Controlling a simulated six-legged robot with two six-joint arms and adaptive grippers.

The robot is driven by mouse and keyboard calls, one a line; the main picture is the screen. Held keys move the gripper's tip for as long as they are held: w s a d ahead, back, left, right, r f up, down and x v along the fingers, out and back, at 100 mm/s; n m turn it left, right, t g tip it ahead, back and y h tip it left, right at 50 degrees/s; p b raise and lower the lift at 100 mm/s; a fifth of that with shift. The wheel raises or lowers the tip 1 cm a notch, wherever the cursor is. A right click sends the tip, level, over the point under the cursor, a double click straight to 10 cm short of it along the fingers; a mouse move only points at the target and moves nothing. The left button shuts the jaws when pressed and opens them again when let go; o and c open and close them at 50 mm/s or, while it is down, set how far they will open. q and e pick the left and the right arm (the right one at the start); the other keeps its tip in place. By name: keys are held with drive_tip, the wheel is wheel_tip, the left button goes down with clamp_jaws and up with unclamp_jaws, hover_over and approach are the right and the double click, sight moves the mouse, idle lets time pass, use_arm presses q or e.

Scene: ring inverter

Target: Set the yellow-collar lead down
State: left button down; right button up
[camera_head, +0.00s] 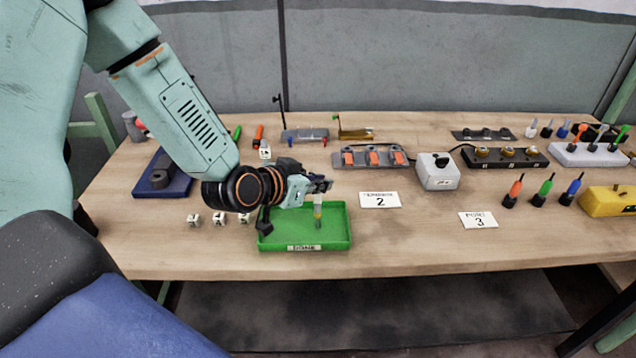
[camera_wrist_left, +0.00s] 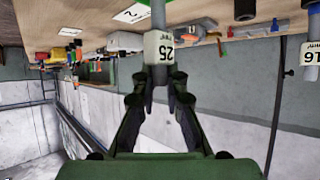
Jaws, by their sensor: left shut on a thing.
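My left gripper (camera_head: 322,186) is shut on the yellow-collar lead (camera_head: 318,211). The lead hangs roughly upright below the fingertips, over the right half of the green tray (camera_head: 341,236). I cannot tell whether its lower end touches the tray floor. In the left wrist view, my left gripper (camera_wrist_left: 160,82) closes on a pale stem with a white tag (camera_wrist_left: 158,48) that reads 25. The fingers hide the top of the lead in the head view. My right gripper is not in view.
Small white tagged blocks (camera_head: 219,219) stand left of the tray. A card marked 2 (camera_head: 380,200) lies to its right, and a card marked 3 (camera_head: 478,220) farther right. An orange-switch strip (camera_head: 374,157) and a white box (camera_head: 437,171) are behind. The table's front edge is near the tray.

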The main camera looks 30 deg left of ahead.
use_arm(q)
drive_tip(key=shift+f, duration=0.15)
drive_tip(key=c, duration=1.4)
unclamp_jaws()
drive_tip(key=shift+d, duration=0.1)
drive_tip(key=shift+s+r, duration=0.1)
drive_tip(key=shift+r, duration=0.2)
drive_tip(key=p+v, duration=1.1)
drive_tip(key=v, duration=0.1)
